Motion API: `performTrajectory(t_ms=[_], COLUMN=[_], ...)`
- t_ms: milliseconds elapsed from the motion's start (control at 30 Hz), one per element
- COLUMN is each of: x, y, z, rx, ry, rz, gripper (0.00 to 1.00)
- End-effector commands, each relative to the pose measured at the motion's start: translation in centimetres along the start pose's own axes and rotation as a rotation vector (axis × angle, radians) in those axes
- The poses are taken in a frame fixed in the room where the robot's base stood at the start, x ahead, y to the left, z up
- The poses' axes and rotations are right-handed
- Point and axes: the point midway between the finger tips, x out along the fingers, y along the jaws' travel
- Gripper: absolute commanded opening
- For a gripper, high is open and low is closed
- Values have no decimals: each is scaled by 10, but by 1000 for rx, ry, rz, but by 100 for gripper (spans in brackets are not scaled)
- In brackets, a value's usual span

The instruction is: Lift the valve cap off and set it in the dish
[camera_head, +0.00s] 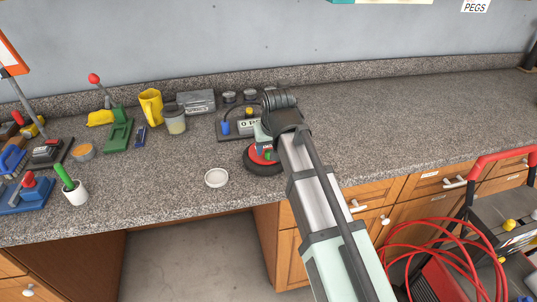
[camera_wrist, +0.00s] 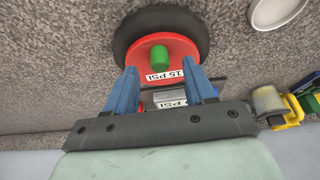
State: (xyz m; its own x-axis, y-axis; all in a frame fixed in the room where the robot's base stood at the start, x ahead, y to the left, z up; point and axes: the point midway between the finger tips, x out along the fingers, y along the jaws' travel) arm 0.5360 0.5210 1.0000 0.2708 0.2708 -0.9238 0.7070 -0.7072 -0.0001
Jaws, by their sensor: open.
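A small wheel with a black tyre and red hub (camera_wrist: 180,45) lies flat on the counter, with a "15 PSI" label on the hub. The green valve cap (camera_wrist: 159,57) stands up from the hub. In the head view the cap (camera_head: 268,156) is small beside my arm, which covers part of the wheel (camera_head: 251,165). My gripper (camera_wrist: 161,73) is open, its two blue fingers apart and empty. In the wrist view the cap appears just beyond the fingertips, between their lines; contact is not visible. The white round dish (camera_head: 216,178) is empty, left of the wheel; it also shows in the wrist view (camera_wrist: 277,10).
A dark stand with a PSI label (camera_head: 228,127) is behind the wheel. A jar (camera_head: 175,120), yellow mug (camera_head: 151,106) and grey box (camera_head: 197,101) stand behind the dish. A white cup (camera_head: 76,193) and several tools crowd the left. The counter to the right is clear.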

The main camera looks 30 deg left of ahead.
Motion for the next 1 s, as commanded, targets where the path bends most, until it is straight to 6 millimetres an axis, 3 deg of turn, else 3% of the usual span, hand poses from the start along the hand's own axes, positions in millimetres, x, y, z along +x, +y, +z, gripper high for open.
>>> performTrajectory(t_ms=[133, 400, 1000], x=[16, 19, 19], y=[0, 0, 0], z=[0, 0, 0], rx=[0, 0, 0], ry=[-1, 0, 0], rz=[0, 0, 0], gripper=[54, 54, 0])
